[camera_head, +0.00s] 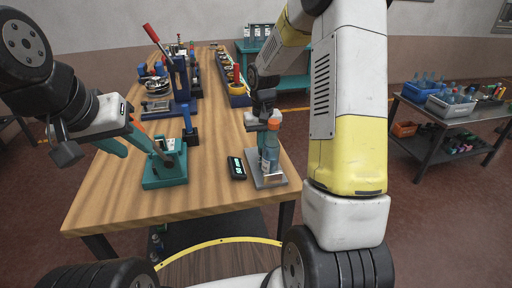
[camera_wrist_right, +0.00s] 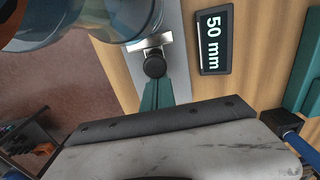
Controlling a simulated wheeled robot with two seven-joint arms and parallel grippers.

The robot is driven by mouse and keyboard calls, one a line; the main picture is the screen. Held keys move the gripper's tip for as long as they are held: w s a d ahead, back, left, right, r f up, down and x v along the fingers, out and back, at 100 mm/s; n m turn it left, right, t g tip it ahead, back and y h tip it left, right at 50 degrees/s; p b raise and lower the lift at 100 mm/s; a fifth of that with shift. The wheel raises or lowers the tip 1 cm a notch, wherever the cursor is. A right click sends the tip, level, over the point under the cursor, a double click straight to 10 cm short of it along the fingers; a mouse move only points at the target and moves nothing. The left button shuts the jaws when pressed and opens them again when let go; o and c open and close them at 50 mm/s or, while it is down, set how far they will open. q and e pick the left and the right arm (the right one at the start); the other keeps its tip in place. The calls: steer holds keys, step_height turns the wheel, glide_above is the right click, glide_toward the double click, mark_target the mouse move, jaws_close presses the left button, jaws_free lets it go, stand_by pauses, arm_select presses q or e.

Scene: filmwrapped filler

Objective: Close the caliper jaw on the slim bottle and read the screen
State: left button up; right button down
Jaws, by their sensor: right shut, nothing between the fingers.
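The slim bottle (camera_head: 270,157), clear blue with an orange cap, stands upright on the caliper's grey plate (camera_head: 277,183); part of a clear bottle (camera_wrist_right: 95,20) fills the top left of the wrist view. A metal jaw with a black knob (camera_wrist_right: 154,66) is beside it; any gap is unclear. The dark screen (camera_head: 236,168) lies left of the plate, reading "50 mm" in the wrist view (camera_wrist_right: 213,41). My right gripper (camera_wrist_right: 163,84) is shut and empty, its teal fingertips close to the knob; contact is unclear. My left gripper (camera_head: 132,150) appears open, near a teal stand.
The teal stand (camera_head: 165,180) with an orange handle is at the table's front left. A blue press (camera_head: 185,105) and several tools stand farther back on the wooden table (camera_head: 110,195). A side table (camera_head: 430,125) with bottle crates is at the right. Bare wood surrounds the screen.

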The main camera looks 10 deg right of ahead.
steer(key=shift+w, duration=0.1)
stand_by(0.4)
steer(key=shift+w, duration=0.4)
step_height(320, 180, up, 6)
stand_by(0.6)
